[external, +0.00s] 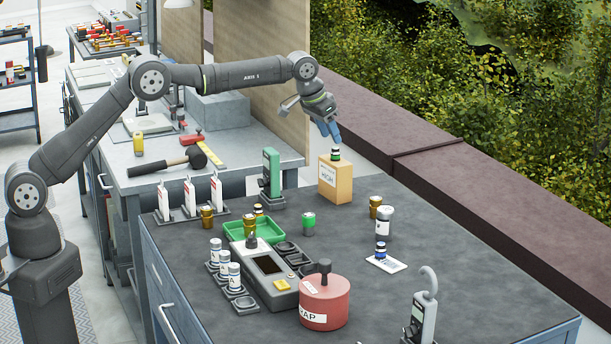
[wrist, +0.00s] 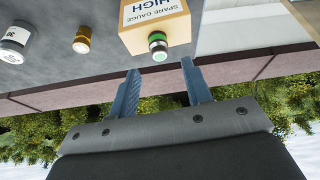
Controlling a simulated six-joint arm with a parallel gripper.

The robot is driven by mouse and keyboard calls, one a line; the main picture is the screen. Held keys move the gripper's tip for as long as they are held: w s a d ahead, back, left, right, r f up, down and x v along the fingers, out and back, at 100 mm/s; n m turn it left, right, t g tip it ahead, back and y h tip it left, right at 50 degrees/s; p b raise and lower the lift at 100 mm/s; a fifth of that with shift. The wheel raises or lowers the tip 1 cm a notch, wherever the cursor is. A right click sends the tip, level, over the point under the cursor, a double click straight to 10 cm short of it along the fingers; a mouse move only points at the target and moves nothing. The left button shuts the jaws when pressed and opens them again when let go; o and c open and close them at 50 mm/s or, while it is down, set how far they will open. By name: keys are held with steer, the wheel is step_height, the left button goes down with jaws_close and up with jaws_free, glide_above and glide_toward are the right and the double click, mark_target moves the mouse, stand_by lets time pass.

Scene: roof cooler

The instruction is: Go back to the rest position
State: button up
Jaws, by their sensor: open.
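My gripper (external: 329,131) is above and just behind a tan box labelled "SPARE GAUGE HIGH" (external: 335,179). A small green-topped cylinder (external: 335,154) stands on top of the box. In the wrist view my gripper (wrist: 161,85) has its two blue fingers apart with nothing between them. I cannot tell whether a finger touches the cylinder.
The dark bench (external: 450,237) holds a red pot (external: 325,302), a green tray (external: 246,227), a grey instrument (external: 268,268), a hook-topped device (external: 423,315) and several small bottles. Bare bench lies right of the box.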

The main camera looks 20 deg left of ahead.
mark_target(337, 147)
steer(key=x, duration=0.5)
steer(key=shift+f, duration=0.1)
steer(key=shift+w, duration=0.1)
step_height(337, 147, up, 4)
steer(key=shift+f, duration=0.1)
steer(key=s+d+r, duration=0.3)
steer(key=s+r, duration=0.4)
steer(key=s, duration=0.5)
steer(key=s+a+f+m, duration=0.1)
steer(key=s+a+f, duration=0.3)
steer(key=s+f, duration=0.85)
steer(key=shift+w+a+f, duration=0.2)
steer(key=shift+w+f, duration=0.35)
steer(key=shift+w, duration=0.5)
steer(key=shift+w+a+f, duration=0.2)
steer(key=shift+w+f, duration=0.35)
steer(key=shift+w, duration=0.45)
steer(key=shift+w+a+f, duration=0.2)
steer(key=shift+w+f, duration=0.3)
steer(key=shift+w, duration=0.55)
steer(key=shift+o, duration=0.4)
